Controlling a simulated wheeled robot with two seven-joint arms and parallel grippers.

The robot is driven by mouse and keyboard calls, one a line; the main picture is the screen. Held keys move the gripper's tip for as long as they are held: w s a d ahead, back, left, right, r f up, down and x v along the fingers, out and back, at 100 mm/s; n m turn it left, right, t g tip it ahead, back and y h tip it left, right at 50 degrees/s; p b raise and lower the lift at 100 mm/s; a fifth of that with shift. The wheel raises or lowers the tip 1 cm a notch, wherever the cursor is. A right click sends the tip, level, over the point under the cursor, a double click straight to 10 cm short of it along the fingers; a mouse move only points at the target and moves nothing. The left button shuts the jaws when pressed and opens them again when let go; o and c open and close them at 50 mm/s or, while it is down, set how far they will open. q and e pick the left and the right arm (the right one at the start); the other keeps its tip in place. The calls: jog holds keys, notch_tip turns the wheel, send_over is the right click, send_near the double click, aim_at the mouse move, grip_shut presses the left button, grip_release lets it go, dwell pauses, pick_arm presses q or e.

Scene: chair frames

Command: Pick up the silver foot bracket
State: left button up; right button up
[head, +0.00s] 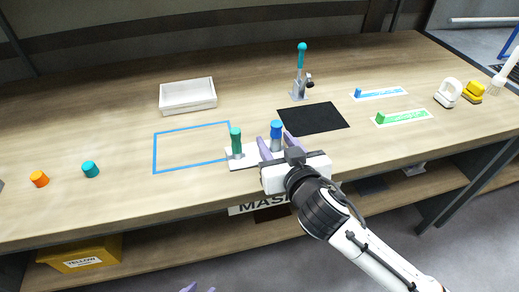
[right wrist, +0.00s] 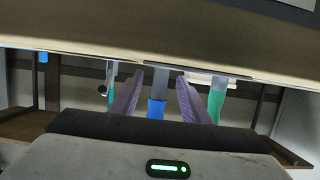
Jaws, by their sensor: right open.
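A silver-grey upright piece with a blue top (head: 277,130) stands on a white strip at the table's front edge. Beside it on the left is a green-topped piece (head: 236,143). My right gripper (head: 278,146) is open, with its purple fingers on either side of the blue-topped piece. In the right wrist view its grey stem (right wrist: 157,78) lies between the fingers, with no clear contact. Another silver bracket (head: 299,90) with a teal upright handle stands further back. I cannot tell which piece is the foot bracket. My left gripper (head: 199,289) shows only its parted fingertips at the bottom edge.
A white tray (head: 188,108) and a blue outlined rectangle (head: 155,150) are at the left. A black mat (head: 313,118) lies right of centre. Blue and green strips and a white clamp (head: 448,93) are at the right.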

jog(key=shift+w+a+f, duration=0.1)
jog(key=shift+w+f, duration=0.05)
jog(key=shift+w, duration=0.2)
grip_shut()
